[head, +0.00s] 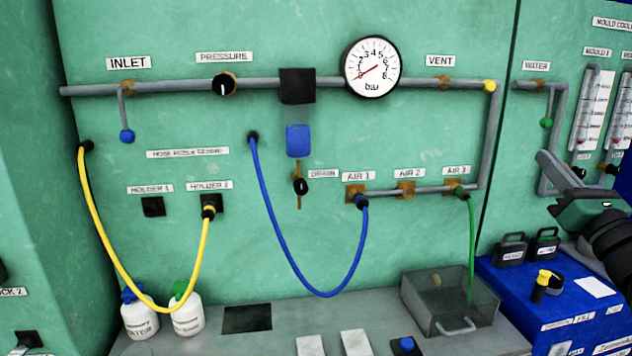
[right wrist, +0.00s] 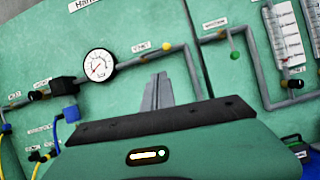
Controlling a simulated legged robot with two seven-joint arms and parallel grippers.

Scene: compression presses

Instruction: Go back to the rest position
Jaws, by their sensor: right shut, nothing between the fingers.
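My right gripper (head: 548,165) is at the right edge of the head view, in front of the water panel, with its arm coming in from the right. Its grey fingers are together and empty. In the right wrist view the fingers (right wrist: 157,92) point up at the green panel, shut and apart from the pipes as far as I can see. My left gripper is not in view.
The green panel carries a pressure gauge (head: 372,67), grey pipes, and yellow (head: 128,285), blue (head: 290,265) and green (head: 472,235) hoses. A clear bin (head: 440,322) stands on the grey bench. A blue cabinet (head: 520,300) with black weights (head: 510,252) lies below my right gripper.

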